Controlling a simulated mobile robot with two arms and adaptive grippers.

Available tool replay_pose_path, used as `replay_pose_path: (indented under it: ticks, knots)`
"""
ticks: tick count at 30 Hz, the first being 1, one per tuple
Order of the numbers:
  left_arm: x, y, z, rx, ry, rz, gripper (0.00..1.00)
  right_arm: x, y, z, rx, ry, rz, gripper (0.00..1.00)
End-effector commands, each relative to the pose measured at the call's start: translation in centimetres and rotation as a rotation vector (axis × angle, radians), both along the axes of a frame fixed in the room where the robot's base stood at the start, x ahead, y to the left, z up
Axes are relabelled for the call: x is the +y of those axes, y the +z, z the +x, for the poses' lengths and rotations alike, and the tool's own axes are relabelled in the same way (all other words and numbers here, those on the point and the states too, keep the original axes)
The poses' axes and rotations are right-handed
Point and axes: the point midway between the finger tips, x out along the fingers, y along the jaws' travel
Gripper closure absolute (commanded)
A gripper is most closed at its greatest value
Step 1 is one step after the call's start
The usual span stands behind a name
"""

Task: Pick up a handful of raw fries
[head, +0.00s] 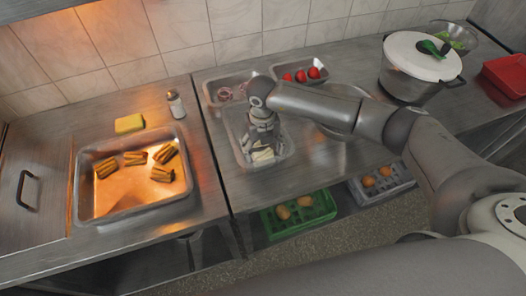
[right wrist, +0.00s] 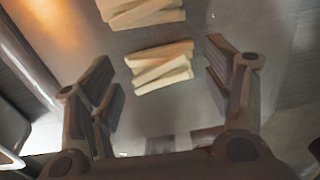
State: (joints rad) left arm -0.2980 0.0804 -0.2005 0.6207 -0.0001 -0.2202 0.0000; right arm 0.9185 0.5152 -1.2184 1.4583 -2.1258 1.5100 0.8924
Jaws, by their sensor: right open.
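Raw fries (head: 262,155) lie in pale bundles in a small steel tray (head: 287,152) on the counter. My right gripper (head: 264,141) reaches down into this tray from above and hides part of it. In the right wrist view its fingers (right wrist: 162,66) are open and spread. One bundle of raw fries (right wrist: 161,74) lies between and just beyond the fingertips, not gripped. Another bundle (right wrist: 143,14) lies farther off at the top edge. My left gripper is not in view.
A large tray (head: 130,207) with browned fries bundles stands left, near a shaker (head: 175,104) and yellow sponge (head: 129,124). Small trays of onion (head: 225,94) and tomatoes (head: 301,75) sit behind. A lidded pot (head: 420,65) stands right. Green (head: 299,215) and grey crates (head: 382,184) are below.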

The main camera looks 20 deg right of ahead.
Motion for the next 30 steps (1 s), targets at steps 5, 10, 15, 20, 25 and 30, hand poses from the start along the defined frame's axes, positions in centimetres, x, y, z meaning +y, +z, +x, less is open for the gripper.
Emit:
replay_pose_path:
  ticks: [5, 10, 15, 20, 25, 30]
  knots:
    - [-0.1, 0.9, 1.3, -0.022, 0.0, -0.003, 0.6, 0.0, -1.6, 0.0, 0.0, -0.001, 0.001, 0.27]
    - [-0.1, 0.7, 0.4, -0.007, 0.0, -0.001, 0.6, 0.0, -1.8, 0.1, -0.002, 0.0, 0.001, 0.27]
    - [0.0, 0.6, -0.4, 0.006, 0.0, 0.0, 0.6, 0.0, -1.8, 0.1, -0.002, 0.0, 0.001, 0.41]
    - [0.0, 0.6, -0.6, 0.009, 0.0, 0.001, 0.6, 0.0, -1.8, 0.1, -0.002, -0.001, 0.001, 0.56]
    - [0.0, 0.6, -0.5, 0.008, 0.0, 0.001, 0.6, 0.0, -1.7, 0.1, -0.002, -0.001, 0.001, 0.57]
    - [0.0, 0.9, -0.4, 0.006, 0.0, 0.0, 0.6, 0.0, -1.3, 0.1, -0.002, -0.001, 0.001, 0.57]
